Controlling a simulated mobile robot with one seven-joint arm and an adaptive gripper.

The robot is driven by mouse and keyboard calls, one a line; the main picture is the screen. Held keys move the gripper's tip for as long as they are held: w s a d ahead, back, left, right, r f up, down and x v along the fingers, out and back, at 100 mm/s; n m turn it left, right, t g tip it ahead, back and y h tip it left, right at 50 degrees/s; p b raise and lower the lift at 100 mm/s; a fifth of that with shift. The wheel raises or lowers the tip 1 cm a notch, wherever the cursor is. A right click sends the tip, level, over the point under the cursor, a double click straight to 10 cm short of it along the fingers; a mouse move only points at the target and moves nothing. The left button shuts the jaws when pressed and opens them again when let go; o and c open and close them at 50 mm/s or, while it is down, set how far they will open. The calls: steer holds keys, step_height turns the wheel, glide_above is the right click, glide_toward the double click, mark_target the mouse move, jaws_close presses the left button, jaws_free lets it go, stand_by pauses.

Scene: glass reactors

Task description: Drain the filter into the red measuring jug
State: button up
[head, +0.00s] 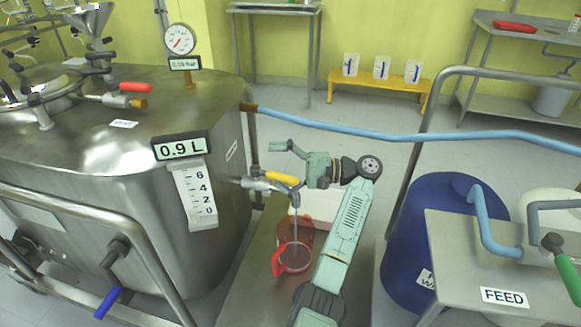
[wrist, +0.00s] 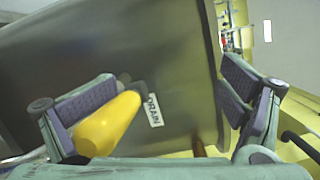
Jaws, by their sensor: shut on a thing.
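The steel filter vessel (head: 110,210) stands at the left in the head view, with a display reading 0.9 L. Its drain valve (head: 258,184) has a yellow handle (head: 284,178), which shows large in the wrist view (wrist: 108,124) beside a DRAIN label (wrist: 153,110). The red measuring jug (head: 293,257) stands below the valve's spout. A thin pale line, apparently a stream, runs down from the spout into the jug. My gripper (head: 285,163) is at the handle and shut on it. The fingers are wide apart, with the handle against the left finger in the wrist view.
A light blue hose (head: 380,134) crosses behind my arm. A blue drum (head: 437,235) and the FEED table (head: 500,275) stand at the right. A steel rail rises between my arm and the drum. A yellow bench (head: 378,84) is at the back wall.

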steer(key=shift+w+d+r, duration=0.15)
steer(key=shift+d+r, duration=0.15)
steer(key=shift+r, duration=0.5)
steer(key=shift+c, duration=0.4)
steer(key=shift+d, duration=0.55)
steer(key=c, duration=0.6)
steer(key=shift+o, duration=0.2)
steer(key=shift+s+d, duration=0.2)
steer(key=shift+d, duration=0.1)
steer(key=shift+d+f+b, duration=0.3)
steer(key=shift+d+b, duration=0.1)
steer(key=shift+d, duration=0.25)
steer(key=shift+s+d+f+b, duration=0.15)
steer(key=shift+d+b, duration=0.25)
steer(key=shift+d, duration=0.5)
steer(key=d+b, duration=0.4)
steer(key=d, duration=0.2)
steer(key=shift+s+d+f, duration=0.15)
steer(key=shift+d+f, duration=0.05)
steer(key=shift+d, duration=0.15)
steer(key=shift+r, duration=0.1)
